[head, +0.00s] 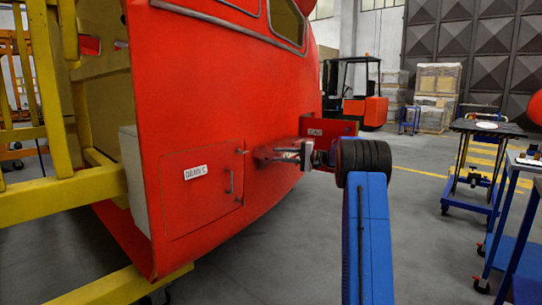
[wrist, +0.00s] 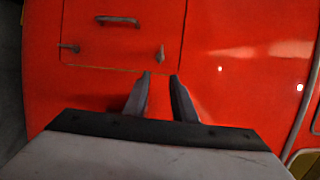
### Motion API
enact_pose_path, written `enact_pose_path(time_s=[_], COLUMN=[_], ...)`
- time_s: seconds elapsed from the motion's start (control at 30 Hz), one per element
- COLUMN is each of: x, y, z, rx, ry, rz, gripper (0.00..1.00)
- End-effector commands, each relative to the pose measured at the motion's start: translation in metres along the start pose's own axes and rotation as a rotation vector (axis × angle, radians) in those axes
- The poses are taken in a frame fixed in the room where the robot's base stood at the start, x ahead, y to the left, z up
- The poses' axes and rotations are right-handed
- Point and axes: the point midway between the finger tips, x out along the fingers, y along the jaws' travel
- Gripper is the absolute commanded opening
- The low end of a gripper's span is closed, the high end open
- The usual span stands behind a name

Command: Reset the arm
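My arm reaches forward from the bottom of the head view, with a blue link and a black ribbed joint. My gripper (head: 284,157) points left toward the side of the red train nosecone (head: 235,100). In the wrist view my gripper (wrist: 161,76) shows two dark fingers with a gap between them; it is open and nothing is between them. The red surface (wrist: 235,80) lies beyond the fingertips. A panel (head: 203,195) with a handle and a white label is on the nosecone. Its handle also shows in the wrist view (wrist: 118,20). Whether the fingertips touch the red surface is unclear.
A yellow frame (head: 60,200) supports the nosecone on the left. A blue wheeled lift table (head: 483,165) and a blue trolley (head: 515,220) stand on the right. A forklift (head: 365,105) and stacked pallets (head: 437,90) are at the back. Grey floor between is clear.

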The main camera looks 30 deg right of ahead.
Motion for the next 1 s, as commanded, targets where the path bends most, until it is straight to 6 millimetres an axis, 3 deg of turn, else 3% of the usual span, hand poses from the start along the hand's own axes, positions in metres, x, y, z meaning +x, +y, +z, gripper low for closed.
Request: enact_pose_path(time_s=[0.2,0.73,0.87,1.0], x=[-0.010,-0.008,0.005,0.027], y=[0.000,-0.001,-0.005,-0.010], z=[0.000,0.003,0.026,0.076], rx=[0.000,-0.001,-0.003,-0.009], ry=[0.001,-0.002,-0.022,-0.059], rz=[0.001,0.005,0.045,0.138], gripper=[0.24,0.24,0.24,0.24])
